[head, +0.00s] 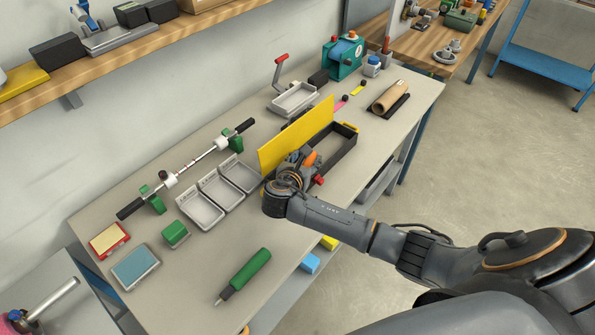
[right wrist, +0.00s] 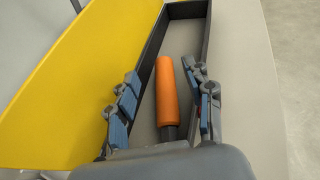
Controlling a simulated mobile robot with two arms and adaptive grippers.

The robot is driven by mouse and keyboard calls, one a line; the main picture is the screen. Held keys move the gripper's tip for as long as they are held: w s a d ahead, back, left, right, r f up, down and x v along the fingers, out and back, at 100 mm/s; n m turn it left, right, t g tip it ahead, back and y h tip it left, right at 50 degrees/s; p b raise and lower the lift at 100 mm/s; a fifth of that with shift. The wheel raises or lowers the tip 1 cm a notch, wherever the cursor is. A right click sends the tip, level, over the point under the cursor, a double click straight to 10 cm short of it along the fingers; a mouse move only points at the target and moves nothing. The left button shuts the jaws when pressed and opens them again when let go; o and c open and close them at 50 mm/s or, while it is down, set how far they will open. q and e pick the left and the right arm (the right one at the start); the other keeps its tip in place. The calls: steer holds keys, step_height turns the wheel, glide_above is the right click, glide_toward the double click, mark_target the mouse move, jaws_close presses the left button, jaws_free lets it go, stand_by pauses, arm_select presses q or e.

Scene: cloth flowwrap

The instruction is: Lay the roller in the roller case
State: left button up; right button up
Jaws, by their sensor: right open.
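The roller case (head: 342,157) is a long dark open box on the bench, with its yellow lid (head: 297,134) standing up along the wall side. The roller, which I take to be the orange cylinder with a dark end (right wrist: 166,92), lies lengthwise within the case outline in the right wrist view; its orange part also shows in the head view (head: 311,158). My right gripper (right wrist: 163,76) is open, one finger on each side of the orange part, with gaps visible. In the head view my right gripper (head: 304,168) is over the near end of the case and hides part of it.
Grey trays (head: 220,187) and a rod on green stands (head: 187,165) lie left of the case. A green-handled tool (head: 246,272) lies near the front edge. A brown roll (head: 391,95) lies beyond the case. The bench around the green-handled tool is mostly clear.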

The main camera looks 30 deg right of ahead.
steer(key=v, duration=1.1)
steer(key=shift+s+a, duration=0.1)
steer(key=shift+a, duration=0.05)
